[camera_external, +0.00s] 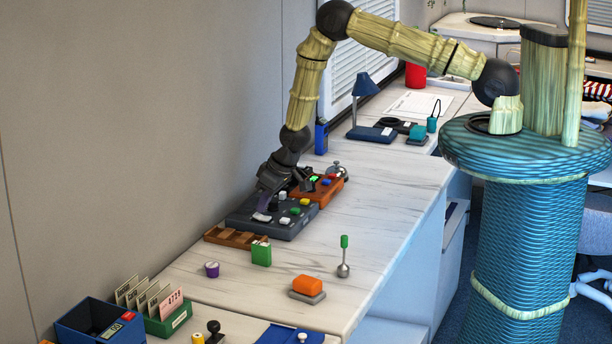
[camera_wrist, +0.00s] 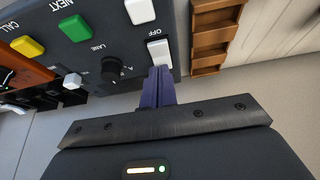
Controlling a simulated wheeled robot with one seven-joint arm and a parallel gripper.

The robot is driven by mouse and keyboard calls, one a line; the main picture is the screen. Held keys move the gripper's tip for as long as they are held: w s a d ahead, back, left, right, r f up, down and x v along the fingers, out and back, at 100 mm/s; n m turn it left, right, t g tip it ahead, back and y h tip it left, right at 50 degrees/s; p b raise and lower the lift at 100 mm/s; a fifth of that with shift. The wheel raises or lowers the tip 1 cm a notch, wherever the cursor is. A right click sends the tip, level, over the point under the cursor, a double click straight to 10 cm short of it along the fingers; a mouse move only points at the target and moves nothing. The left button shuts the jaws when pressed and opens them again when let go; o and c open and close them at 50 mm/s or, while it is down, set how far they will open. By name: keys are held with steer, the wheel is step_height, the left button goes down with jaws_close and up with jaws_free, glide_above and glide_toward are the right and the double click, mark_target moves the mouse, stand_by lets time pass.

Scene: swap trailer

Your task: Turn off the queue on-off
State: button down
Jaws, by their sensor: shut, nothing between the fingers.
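The queue control panel (camera_external: 292,228) is a dark grey box on the counter against the wall. In the wrist view its face (camera_wrist: 90,45) carries labels CALL, NEXT, LANE and OFF. The white rocker switch (camera_wrist: 159,52) sits beside the OFF label, near the panel's edge. My gripper (camera_wrist: 160,70) is shut and empty, its purple fingertips right at the lower end of the switch; I cannot tell whether they touch it. In the external view my gripper (camera_external: 263,208) reaches down over the panel's left part and partly hides it.
A black LANE knob (camera_wrist: 111,68), a green NEXT button (camera_wrist: 75,28) and a yellow CALL button (camera_wrist: 27,45) are close by. A brown tray (camera_external: 232,238) adjoins the panel. An orange button box (camera_external: 328,190) and a bell (camera_external: 337,170) stand behind.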

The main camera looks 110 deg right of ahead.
mark_target(264, 217)
step_height(264, 217, up, 4)
steer(key=shift+w+r+p, duration=0.1)
steer(key=shift+p, duration=0.55)
steer(key=s+a+r+b, duration=0.3)
steer(key=s+a+r, duration=0.1)
steer(key=r, duration=0.3)
steer(key=shift+s+a, duration=0.25)
steer(key=shift+s, duration=0.05)
steer(key=shift+f, duration=0.1)
steer(key=s+a+r+n+y, duration=0.1)
steer(key=a+r+n, duration=0.1)
steer(key=a+r, duration=0.5)
steer(key=s+a+r+n+y, duration=0.15)
steer(key=a+r, duration=0.25)
steer(key=a, duration=0.6)
steer(key=a+r+n+y, duration=0.1)
steer(key=a+r+n, duration=0.3)
steer(key=a, duration=0.5)
steer(key=s+a+r+n+g, duration=0.1)
steer(key=s+a+r, duration=0.3)
steer(key=s+a, duration=0.2)
steer(key=shift+s+a, duration=0.3)
steer(key=shift+s, duration=0.2)
steer(key=shift+n, duration=0.25)
